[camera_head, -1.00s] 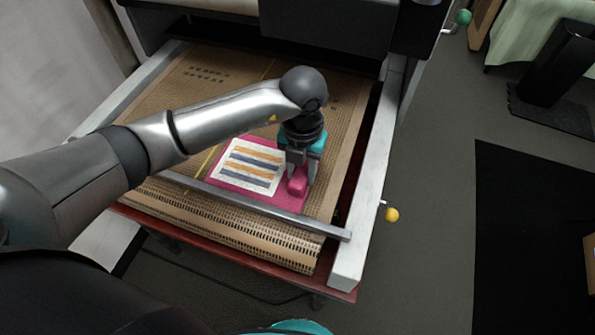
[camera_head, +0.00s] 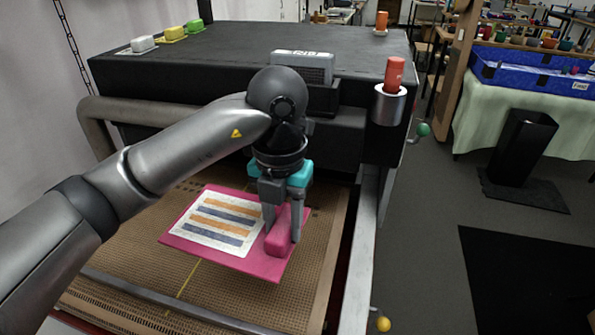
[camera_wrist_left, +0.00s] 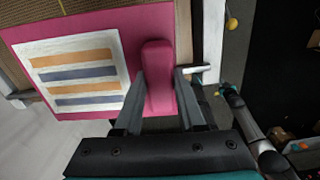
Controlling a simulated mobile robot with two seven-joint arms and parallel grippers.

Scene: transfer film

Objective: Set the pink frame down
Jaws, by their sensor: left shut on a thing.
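The pink frame (camera_head: 172,238) is a flat magenta plate with a white sheet of orange and blue-grey stripes on it and a raised pink grip block (camera_head: 279,243) near its right side. My left gripper (camera_head: 281,230) points down and is shut on the block, one finger on each side. The plate is over the brown mesh belt (camera_head: 140,285); how large the gap is, I cannot tell. In the left wrist view the block (camera_wrist_left: 158,75) sits between the fingers, and the plate covers part of a metal bar.
A metal bar (camera_head: 160,310) crosses the belt at the front. A pale rail (camera_head: 352,270) runs along the right. The large black machine housing (camera_head: 230,60) stands behind, with a red cylinder in a metal cup (camera_head: 390,104) on its corner. Bare belt surrounds the plate.

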